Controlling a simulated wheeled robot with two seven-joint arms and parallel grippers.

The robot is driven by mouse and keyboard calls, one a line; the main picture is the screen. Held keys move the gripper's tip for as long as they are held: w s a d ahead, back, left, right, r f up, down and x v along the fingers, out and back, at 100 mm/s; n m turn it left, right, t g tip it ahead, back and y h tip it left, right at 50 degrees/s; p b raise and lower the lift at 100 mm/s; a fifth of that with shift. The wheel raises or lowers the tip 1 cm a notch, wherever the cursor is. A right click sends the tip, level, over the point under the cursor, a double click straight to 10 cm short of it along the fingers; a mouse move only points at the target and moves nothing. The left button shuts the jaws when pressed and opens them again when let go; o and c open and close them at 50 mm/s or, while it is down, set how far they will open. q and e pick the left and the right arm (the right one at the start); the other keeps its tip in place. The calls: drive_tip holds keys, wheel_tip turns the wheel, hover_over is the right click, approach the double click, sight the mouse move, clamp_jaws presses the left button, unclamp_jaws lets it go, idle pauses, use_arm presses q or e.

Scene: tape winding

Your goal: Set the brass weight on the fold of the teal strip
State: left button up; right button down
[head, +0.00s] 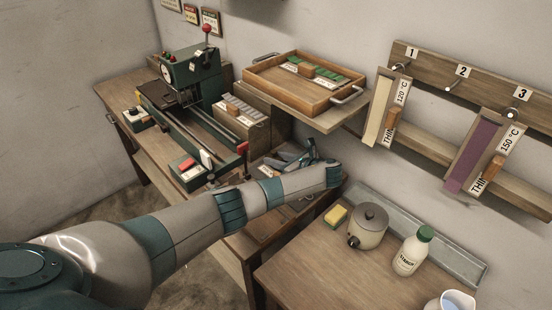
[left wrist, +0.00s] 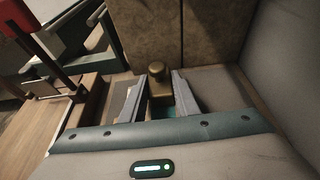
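The brass weight (left wrist: 157,71), with a rounded knob on top, stands upright between the fingertips of my left gripper (left wrist: 159,88) in the left wrist view. A bit of the teal strip (left wrist: 163,112) shows low between the fingers; its fold is hidden. I cannot tell whether the fingers press on the weight or whether the weight touches the strip. In the head view my left gripper (head: 290,158) is low over the bench, below the wooden tray, partly hidden by my arm. The weight cannot be made out there. My right gripper is not in view.
A green machine (head: 192,75) with a red-knobbed lever stands on the left of the bench. A wooden tray (head: 268,88) sits above my gripper. A pot (head: 369,226), a yellow sponge (head: 336,216) and a bottle (head: 412,252) stand on the front table.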

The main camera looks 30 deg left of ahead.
sight(275, 158)
use_arm(q)
drive_tip(key=o, duration=0.4)
drive_tip(key=shift+o, duration=0.2)
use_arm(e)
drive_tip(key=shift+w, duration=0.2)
use_arm(q)
drive_tip(key=shift+r, duration=0.1)
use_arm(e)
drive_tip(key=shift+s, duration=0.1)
use_arm(q)
drive_tip(key=shift+r, duration=0.4)
drive_tip(key=v, duration=0.3)
drive_tip(key=shift+s+d, duration=0.1)
drive_tip(key=shift+d, duration=0.2)
drive_tip(key=v, duration=0.7)
drive_tip(key=shift+b, duration=0.4)
drive_tip(key=shift+s+d+r, duration=0.25)
drive_tip(key=shift+d+r, duration=0.05)
drive_tip(key=shift+d, duration=0.35)
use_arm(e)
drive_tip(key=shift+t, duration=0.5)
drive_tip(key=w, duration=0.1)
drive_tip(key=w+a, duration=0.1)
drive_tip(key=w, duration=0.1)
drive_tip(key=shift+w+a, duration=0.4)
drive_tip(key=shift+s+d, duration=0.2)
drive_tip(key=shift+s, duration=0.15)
